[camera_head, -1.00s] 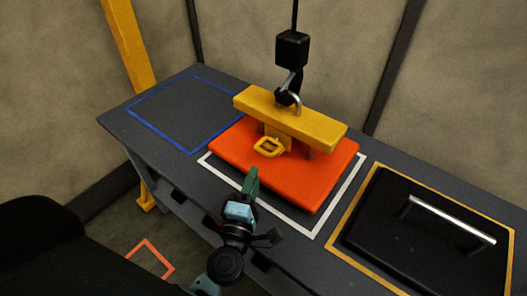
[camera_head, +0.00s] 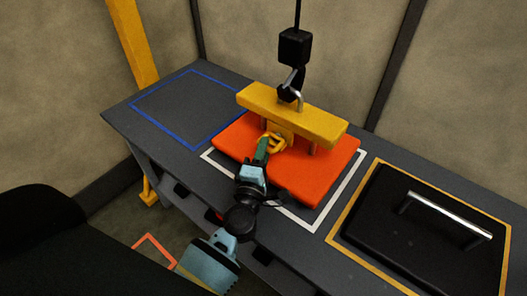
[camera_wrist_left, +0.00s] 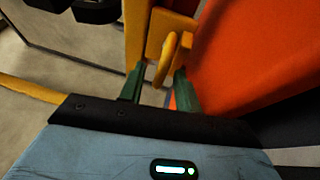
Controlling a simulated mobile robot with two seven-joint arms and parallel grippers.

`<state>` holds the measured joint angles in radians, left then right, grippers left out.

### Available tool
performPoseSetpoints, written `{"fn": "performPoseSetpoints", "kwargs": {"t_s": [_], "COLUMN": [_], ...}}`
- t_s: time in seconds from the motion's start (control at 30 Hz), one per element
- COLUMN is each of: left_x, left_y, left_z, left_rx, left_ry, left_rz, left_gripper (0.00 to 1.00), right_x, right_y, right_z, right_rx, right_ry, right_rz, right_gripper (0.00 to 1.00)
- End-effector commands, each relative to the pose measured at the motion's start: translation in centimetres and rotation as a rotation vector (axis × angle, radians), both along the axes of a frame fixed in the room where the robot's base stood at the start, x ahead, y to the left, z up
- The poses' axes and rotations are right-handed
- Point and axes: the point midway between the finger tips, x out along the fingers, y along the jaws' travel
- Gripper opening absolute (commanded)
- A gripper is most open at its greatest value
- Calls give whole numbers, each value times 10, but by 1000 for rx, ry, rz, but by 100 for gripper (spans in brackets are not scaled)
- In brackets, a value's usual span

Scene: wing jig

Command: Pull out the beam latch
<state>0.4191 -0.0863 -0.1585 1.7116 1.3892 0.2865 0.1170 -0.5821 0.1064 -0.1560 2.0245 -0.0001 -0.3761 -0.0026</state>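The yellow beam (camera_head: 292,115) lies above the orange panel (camera_head: 312,180) on the table. The beam latch (camera_head: 275,141), a yellow ring-shaped pull, sticks out of the beam's front side. My left gripper (camera_head: 263,147) reaches it from the front, its green fingers overlapping the ring. In the left wrist view the latch ring (camera_wrist_left: 167,58) stands between the spread fingertips of my left gripper (camera_wrist_left: 160,80), with gaps visible beside it. The fingers are open and not closed on it. My right gripper is not in view.
A black hook block (camera_head: 295,47) on a cable hangs onto the beam's handle. A black case lid (camera_head: 400,240) with a metal bar handle lies at the right in a yellow outline. The blue-outlined area (camera_head: 165,98) at the left of the table is empty.

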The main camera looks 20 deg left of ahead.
Motion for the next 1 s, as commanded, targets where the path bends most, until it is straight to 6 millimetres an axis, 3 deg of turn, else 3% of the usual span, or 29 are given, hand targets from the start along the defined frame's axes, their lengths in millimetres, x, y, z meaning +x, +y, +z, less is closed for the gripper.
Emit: {"fn": "performPoseSetpoints", "kwargs": {"t_s": [0.07,0.3,0.67,1.0], "left_x": [0,0,-4,-57], "left_y": [0,0,1,15], "left_z": [0,0,0,-1], "left_rx": [0,0,1,0], "left_ry": [0,0,0,3], "left_rz": [0,0,0,1], "left_gripper": [32,0,0,0], "right_x": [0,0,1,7], "right_y": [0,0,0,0], "right_z": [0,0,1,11], "right_rx": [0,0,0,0], "right_ry": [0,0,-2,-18], "right_rz": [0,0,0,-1], "right_gripper": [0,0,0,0]}}
